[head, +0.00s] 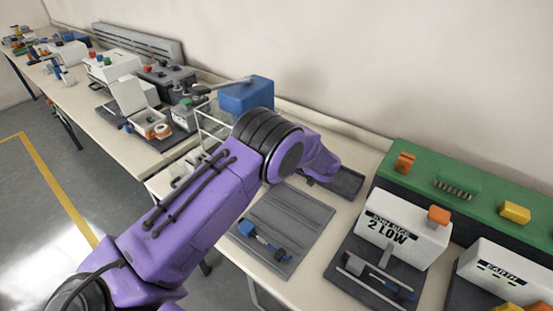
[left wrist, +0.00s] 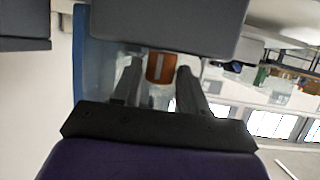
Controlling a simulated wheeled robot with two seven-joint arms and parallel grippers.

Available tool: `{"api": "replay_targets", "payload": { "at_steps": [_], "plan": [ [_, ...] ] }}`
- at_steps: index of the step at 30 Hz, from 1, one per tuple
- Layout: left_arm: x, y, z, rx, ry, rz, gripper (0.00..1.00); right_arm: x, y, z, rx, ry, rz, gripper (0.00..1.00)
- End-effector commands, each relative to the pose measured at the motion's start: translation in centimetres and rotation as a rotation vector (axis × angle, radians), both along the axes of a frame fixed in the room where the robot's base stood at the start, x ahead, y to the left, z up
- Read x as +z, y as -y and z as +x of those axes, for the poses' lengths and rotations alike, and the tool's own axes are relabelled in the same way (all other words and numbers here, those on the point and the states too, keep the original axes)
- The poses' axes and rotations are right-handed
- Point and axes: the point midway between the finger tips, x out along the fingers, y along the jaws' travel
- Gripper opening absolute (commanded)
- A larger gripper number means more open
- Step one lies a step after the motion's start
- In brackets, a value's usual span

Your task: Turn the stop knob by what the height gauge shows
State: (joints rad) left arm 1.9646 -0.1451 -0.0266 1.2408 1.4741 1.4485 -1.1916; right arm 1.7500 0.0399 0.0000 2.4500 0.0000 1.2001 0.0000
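The height gauge is likely the white box (head: 398,226) at the right of the head view, with "2 LOW" on its front; the smaller line above is hard to read. My left gripper (left wrist: 158,88) shows in the left wrist view with its two grey fingers apart. A brown-orange block (left wrist: 161,68) with a pale stripe shows between the fingers, with small gaps on both sides; it may be the stop knob, but I cannot tell for sure. In the head view my purple left arm crosses the middle, and its fingertips are hidden. My right gripper is in neither view.
A blue box (head: 246,94) stands partly behind my arm. Tools lie on grey mats (head: 300,219) on the bench. A green box (head: 480,195) with orange and yellow parts runs along the right back. A white box marked "EARTH" (head: 503,271) stands at the lower right.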

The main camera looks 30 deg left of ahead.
Motion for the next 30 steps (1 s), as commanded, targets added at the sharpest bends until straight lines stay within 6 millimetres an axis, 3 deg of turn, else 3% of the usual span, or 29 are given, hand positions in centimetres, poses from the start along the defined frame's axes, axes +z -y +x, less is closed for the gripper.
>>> {"api": "replay_targets", "payload": {
  "at_steps": [7,15,21,30],
  "plan": [
    [0.0,0.9,-0.1,-0.002,0.000,-0.002,0.43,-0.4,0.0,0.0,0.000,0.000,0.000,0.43],
    [2.3,6.4,-0.8,-0.003,0.003,-0.002,0.43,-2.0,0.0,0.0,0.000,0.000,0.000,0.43],
    [3.7,9.2,-1.2,-0.001,0.001,-0.002,0.43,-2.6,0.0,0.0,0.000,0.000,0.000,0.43],
    [4.0,9.7,-1.3,0.000,0.000,-0.002,0.43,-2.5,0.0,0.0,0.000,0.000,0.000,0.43]
  ]
}}
